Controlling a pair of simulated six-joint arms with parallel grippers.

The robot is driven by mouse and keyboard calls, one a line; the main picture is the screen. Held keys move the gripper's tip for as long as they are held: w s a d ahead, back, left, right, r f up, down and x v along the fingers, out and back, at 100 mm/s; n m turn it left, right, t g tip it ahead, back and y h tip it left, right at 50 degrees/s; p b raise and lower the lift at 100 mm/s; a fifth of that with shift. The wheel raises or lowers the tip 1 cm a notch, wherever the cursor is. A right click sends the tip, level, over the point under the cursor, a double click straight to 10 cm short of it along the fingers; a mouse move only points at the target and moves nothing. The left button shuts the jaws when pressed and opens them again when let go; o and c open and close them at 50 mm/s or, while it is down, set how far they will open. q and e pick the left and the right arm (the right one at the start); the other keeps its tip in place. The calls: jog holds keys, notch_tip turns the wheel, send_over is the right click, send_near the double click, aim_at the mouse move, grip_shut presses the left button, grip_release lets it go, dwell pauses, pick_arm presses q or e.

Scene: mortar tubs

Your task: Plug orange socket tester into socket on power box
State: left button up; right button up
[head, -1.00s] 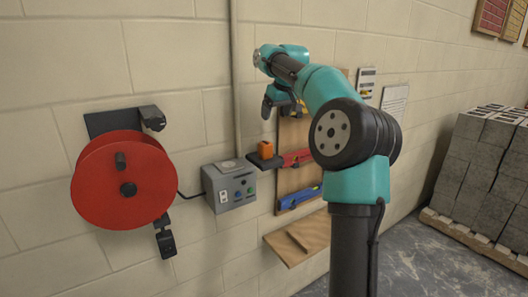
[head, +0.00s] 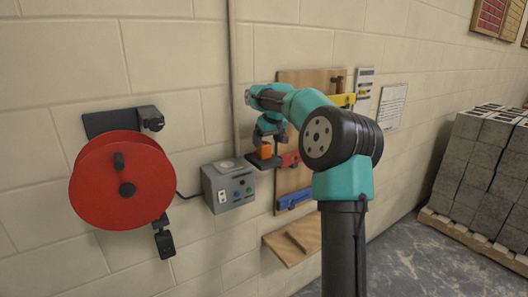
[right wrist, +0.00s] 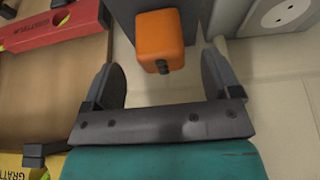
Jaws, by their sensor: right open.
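The orange socket tester (head: 265,151) stands on a small dark shelf (head: 258,163) on the wall, just right of the grey power box (head: 219,197). My right gripper (head: 268,137) is at the tester from above in the head view. In the right wrist view the open gripper (right wrist: 163,68) has one finger on each side of the tester (right wrist: 156,36), with gaps on both sides. The tester's small black end faces the gripper. The round socket (right wrist: 283,12) of the power box shows at the top right. My left gripper is out of view.
A red cable reel (head: 100,190) hangs left of the power box. A wooden tool board (head: 290,181) with a red level (right wrist: 45,28) and a blue level (head: 293,199) is close right of the shelf. A wooden ledge (head: 280,245) lies below. Grey blocks (head: 476,160) stand far right.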

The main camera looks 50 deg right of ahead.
aim_at(265, 143)
jog(key=shift+x, duration=2.55)
jog(key=c, duration=1)
jog(key=shift+o, duration=0.2)
jog(key=shift+r, duration=0.1)
jog(key=shift+r, duration=1.75)
jog(key=s+a+r, duration=0.1)
jog(key=s+a, duration=0.9)
jog(key=a, duration=0.2)
jog(key=shift+s+r, duration=0.15)
jog(key=shift+s, duration=0.1)
